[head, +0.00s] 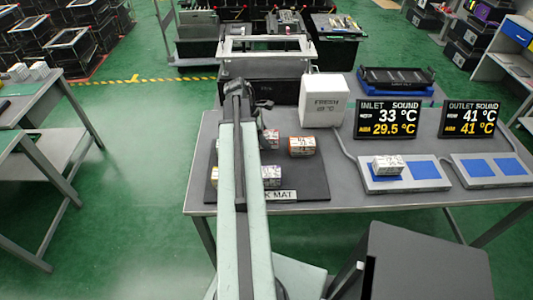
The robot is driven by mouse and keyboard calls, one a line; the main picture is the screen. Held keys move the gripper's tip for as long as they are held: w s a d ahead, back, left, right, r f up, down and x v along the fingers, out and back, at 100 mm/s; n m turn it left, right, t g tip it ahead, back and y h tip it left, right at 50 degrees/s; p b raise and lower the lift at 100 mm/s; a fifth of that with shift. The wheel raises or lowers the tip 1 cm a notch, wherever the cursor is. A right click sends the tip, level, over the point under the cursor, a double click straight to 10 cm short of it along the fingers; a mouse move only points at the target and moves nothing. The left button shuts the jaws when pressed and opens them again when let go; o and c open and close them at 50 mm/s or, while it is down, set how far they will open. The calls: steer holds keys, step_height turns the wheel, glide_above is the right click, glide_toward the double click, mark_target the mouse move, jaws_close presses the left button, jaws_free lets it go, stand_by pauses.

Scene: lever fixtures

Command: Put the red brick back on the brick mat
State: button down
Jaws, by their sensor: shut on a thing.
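The brick mat (312,178) is a dark sheet on the grey table, partly hidden behind my arm. My gripper (263,131) is mostly hidden behind my arm, over the mat's left half. It is shut on a brick with reddish marks, which I take as the red brick (271,139); it shows just right of the arm. I cannot tell whether this brick touches the mat. An orange-red brick (301,147) sits on the mat to its right. A yellowish brick (271,176) sits near the mat's front, and a pale brick (214,176) shows at its left edge.
A white box (323,101) stands behind the mat. To the right, a pale brick (387,165) rests on the left pad of a grey plate (407,185). A second plate (491,181) has two bare blue pads. Two display signs (388,119) stand behind the plates.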

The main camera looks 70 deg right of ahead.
step_height(320, 180, down, 4)
steer(key=b, duration=0.4)
steer(key=shift+r, duration=0.3)
steer(key=shift+f, duration=0.25)
steer(key=c, duration=0.6)
jaws_free()
steer(key=shift+r, duration=0.1)
steer(key=p+v, duration=1.1)
steer(key=v, duration=0.1)
steer(key=shift+r+p, duration=0.25)
steer(key=shift+p, duration=0.15)
steer(key=shift+f, duration=0.15)
